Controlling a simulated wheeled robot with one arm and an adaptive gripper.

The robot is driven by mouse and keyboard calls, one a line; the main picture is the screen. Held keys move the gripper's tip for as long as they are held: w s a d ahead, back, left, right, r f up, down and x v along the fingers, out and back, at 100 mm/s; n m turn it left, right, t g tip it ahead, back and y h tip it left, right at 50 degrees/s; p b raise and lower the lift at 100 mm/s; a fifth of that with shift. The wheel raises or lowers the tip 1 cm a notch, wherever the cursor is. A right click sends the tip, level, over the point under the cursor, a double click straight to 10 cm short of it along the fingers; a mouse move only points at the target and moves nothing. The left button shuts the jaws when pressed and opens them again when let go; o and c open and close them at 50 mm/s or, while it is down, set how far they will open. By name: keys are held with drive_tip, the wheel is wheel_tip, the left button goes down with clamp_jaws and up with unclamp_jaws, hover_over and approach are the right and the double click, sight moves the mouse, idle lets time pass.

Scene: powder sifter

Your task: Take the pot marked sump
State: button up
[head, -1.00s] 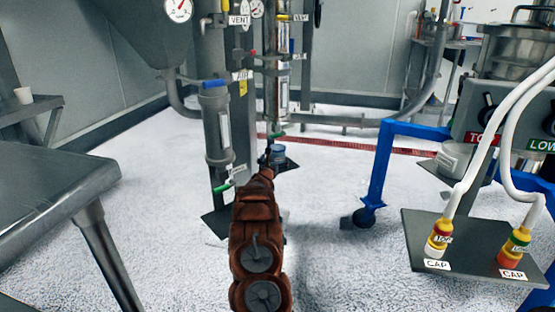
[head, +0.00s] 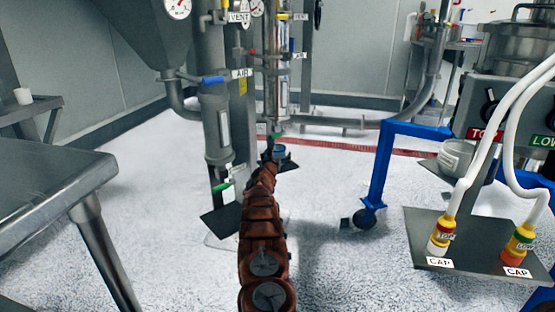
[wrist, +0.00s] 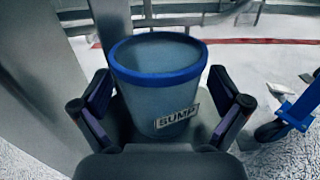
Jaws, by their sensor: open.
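The pot marked SUMP (wrist: 158,88) is a translucent grey-blue cup with a blue rim and a white label. It stands upright in the middle of the wrist view. My gripper (wrist: 162,112) is open, with one finger on the left side of the pot and one on the right. I cannot tell whether either finger touches it. In the head view the pot (head: 279,151) is small, at the far end of my arm, below the pipe column. My gripper (head: 268,158) is mostly hidden there behind my arm.
A blue frame leg (head: 380,175) on a caster stands to the right. A steel table (head: 50,185) is at left. A plate with two CAP labels (head: 475,240) is at right. White floor lies between.

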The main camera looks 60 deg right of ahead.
idle(0.3)
drive_tip(key=shift+r, duration=0.1)
drive_tip(key=c, duration=1.4)
